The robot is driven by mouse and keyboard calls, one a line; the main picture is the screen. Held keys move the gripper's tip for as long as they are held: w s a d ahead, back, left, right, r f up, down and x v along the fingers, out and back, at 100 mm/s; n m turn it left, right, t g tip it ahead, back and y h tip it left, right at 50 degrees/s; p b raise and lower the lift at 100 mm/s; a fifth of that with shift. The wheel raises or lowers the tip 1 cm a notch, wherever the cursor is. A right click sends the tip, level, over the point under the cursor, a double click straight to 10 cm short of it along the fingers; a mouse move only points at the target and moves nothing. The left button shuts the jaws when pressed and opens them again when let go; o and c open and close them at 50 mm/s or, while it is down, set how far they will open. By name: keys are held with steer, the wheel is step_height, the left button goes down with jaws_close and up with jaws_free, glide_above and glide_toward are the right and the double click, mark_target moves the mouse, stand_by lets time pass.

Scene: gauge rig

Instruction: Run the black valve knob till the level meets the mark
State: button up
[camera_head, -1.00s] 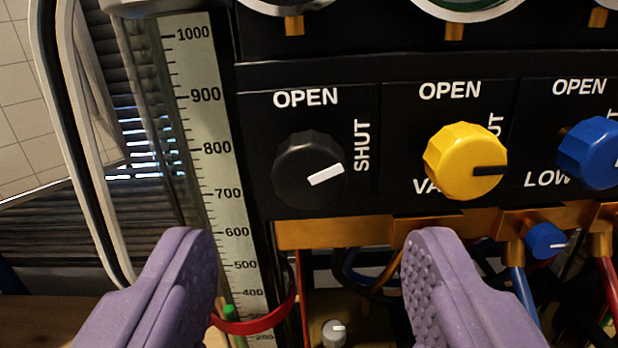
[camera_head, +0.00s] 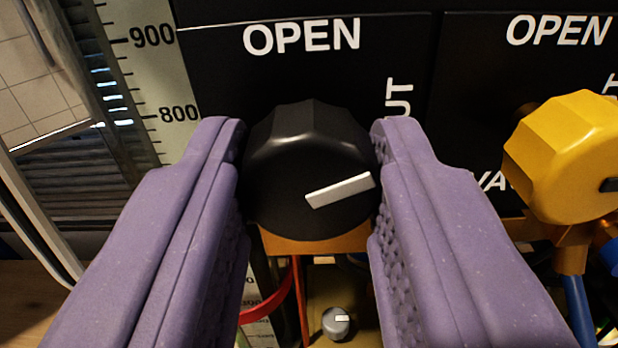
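The black valve knob (camera_head: 290,165) sits on the black panel under the word OPEN. Its white pointer bar points right and slightly up, towards the SHUT lettering, which is partly hidden by my right finger. My gripper (camera_head: 309,150) has one purple finger on each side of the knob, both against its sides with no clear gap. The gauge scale (camera_head: 165,75) stands left of the panel, with 900 and 800 readable. Its lower part is mostly hidden behind my left finger. A red band (camera_head: 270,302) shows low by the scale; I cannot make out the liquid level.
A yellow knob (camera_head: 565,160) stands close to the right of my right finger. A small grey knob (camera_head: 336,322) is below, between my fingers. A brass strip (camera_head: 320,240) runs under the black knob. Pale tubing (camera_head: 35,215) hangs at the left.

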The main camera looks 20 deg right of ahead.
steer(key=m+b, duration=0.1)
steer(key=b, duration=0.1)
steer(key=m+b, duration=0.1)
steer(key=b, duration=0.1)
steer(key=shift+d+f, duration=0.1)
steer(key=shift+f, duration=0.25)
steer(key=shift+r+m+b, duration=0.1)
steer(key=shift+m+b, duration=0.95)
steer(key=shift+m, duration=0.05)
steer(key=shift+r+m, duration=0.25)
steer(key=shift+m, duration=0.05)
steer(key=o, duration=1)
steer(key=shift+o, duration=0.2)
steer(key=shift+s, duration=0.1)
steer(key=p+v, duration=0.1)
steer(key=v, duration=0.6)
steer(key=shift+s+a, duration=0.2)
steer(key=shift+s, duration=0.05)
